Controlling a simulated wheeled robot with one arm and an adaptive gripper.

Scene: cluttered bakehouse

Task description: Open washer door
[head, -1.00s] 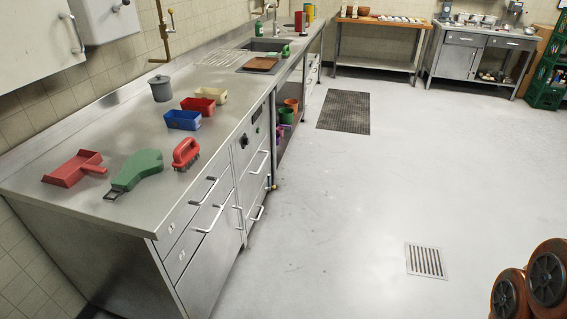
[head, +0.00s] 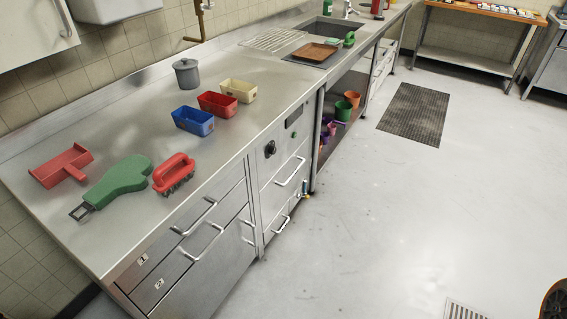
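The unit that looks like the washer (head: 281,163) is built into the steel counter's front. It has a black knob (head: 270,149), a dark display (head: 294,116) and a small green button. Its front door appears closed, with a bar handle (head: 292,172) across it. A second bar handle (head: 280,225) sits lower on the same front. My gripper is not in view.
Drawers with handles (head: 195,217) adjoin the washer on the left; an open shelf with buckets (head: 343,111) is on its right. A green mitt (head: 120,181), red brush (head: 174,173) and tins lie on the counter (head: 230,145). The floor (head: 370,215) in front is clear.

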